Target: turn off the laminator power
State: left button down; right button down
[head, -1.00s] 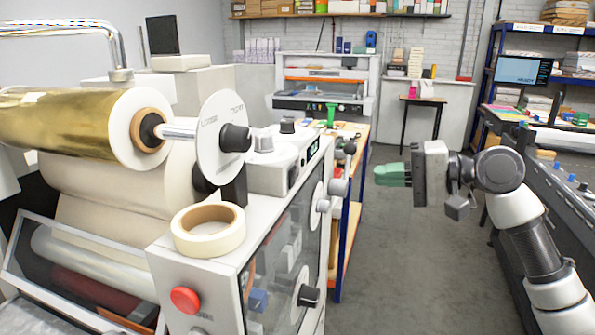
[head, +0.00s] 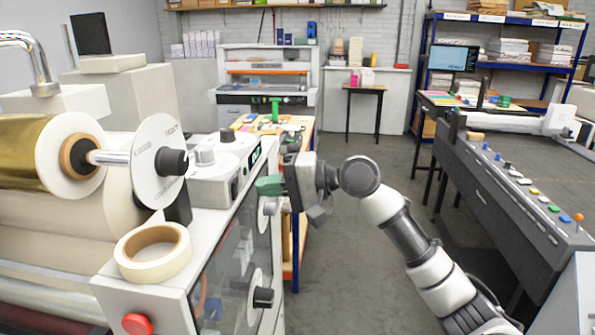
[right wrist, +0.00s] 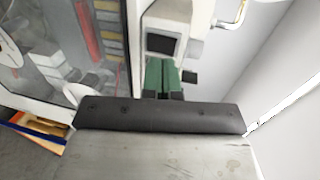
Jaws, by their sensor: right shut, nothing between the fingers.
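The laminator (head: 215,232) is the white machine at left, with a gold roll (head: 30,160) and a red round button (head: 137,324) on its front corner. A raised control housing (head: 222,180) with knobs and a small display stands on its top. My right gripper (head: 268,186), with green fingers, is shut and empty beside the laminator's right side. In the right wrist view the green fingers (right wrist: 161,76) point toward a white housing with a dark rectangular panel (right wrist: 163,44); I cannot tell whether they touch it or whether it is a power switch. My left gripper is out of view.
A tape roll (head: 153,253) rests on the laminator's front top. Black knobs stick out of its side. A long grey machine (head: 520,200) with coloured buttons stands at right. Between them is clear floor (head: 345,290). A small table (head: 365,89) is at the back.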

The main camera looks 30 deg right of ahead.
aim_at(237, 182)
jog(key=w+a, duration=0.1)
jog(key=a+p, duration=0.1)
jog(key=shift+w+a+r, duration=0.3)
jog(key=shift+w+r, duration=0.05)
jog(key=shift+w, duration=0.05)
jog(key=shift+w+a+f, duration=0.1)
jog(key=shift+a, duration=0.05)
jog(key=shift+w+a+r+p, duration=0.15)
jog(key=shift+r+p, duration=0.1)
jog(key=shift+p, duration=0.45)
jog(key=shift+f, duration=0.15)
